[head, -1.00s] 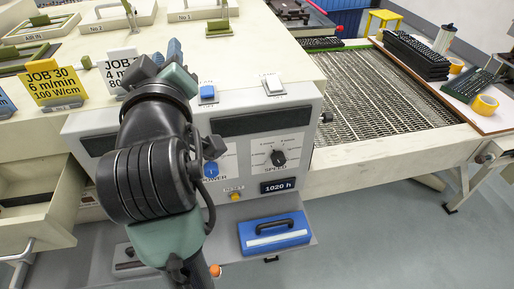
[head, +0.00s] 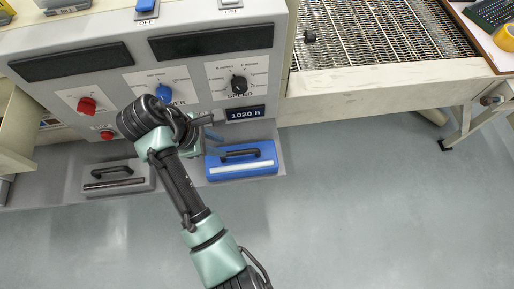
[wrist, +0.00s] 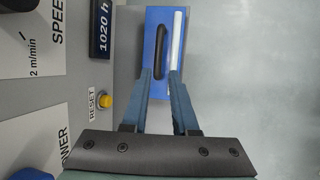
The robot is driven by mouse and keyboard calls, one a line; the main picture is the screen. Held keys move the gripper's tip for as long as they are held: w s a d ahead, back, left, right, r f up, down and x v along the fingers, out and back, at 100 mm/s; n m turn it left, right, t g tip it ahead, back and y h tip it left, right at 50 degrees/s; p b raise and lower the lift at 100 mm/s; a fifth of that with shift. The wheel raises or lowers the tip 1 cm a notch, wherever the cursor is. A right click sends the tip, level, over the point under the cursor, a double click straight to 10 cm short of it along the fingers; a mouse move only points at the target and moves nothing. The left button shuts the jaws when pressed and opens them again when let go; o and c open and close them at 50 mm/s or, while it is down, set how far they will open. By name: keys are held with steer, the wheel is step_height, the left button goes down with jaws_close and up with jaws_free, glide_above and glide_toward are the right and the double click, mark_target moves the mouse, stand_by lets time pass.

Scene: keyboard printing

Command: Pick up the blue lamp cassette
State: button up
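The blue lamp cassette (head: 243,161) lies on the grey shelf below the control panel, with a black handle on top and a white strip along its front. In the wrist view the cassette (wrist: 166,82) is ahead of my gripper (wrist: 161,75), whose two blue fingers are apart with nothing between them but a view of the cassette. In the head view my gripper (head: 211,136) is just left of and above the cassette, partly hidden by my own wrist. I cannot tell whether the fingertips touch the cassette.
A grey cassette (head: 118,176) with a black handle sits left on the same shelf (head: 70,190). The panel above carries a speed knob (head: 239,85), a blue power knob (head: 164,92) and a yellow reset button (wrist: 106,100). A mesh conveyor (head: 385,35) is at upper right. The floor in front is clear.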

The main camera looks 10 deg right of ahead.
mark_target(239, 151)
steer(key=x, duration=0.6)
steer(key=shift+f, duration=0.3)
steer(key=shift+b+x, duration=0.45)
steer(key=shift+x, duration=2.7)
steer(key=shift+w+a, duration=0.1)
jaws_close()
steer(key=shift+w+r, duration=0.1)
steer(key=shift+r, duration=0.05)
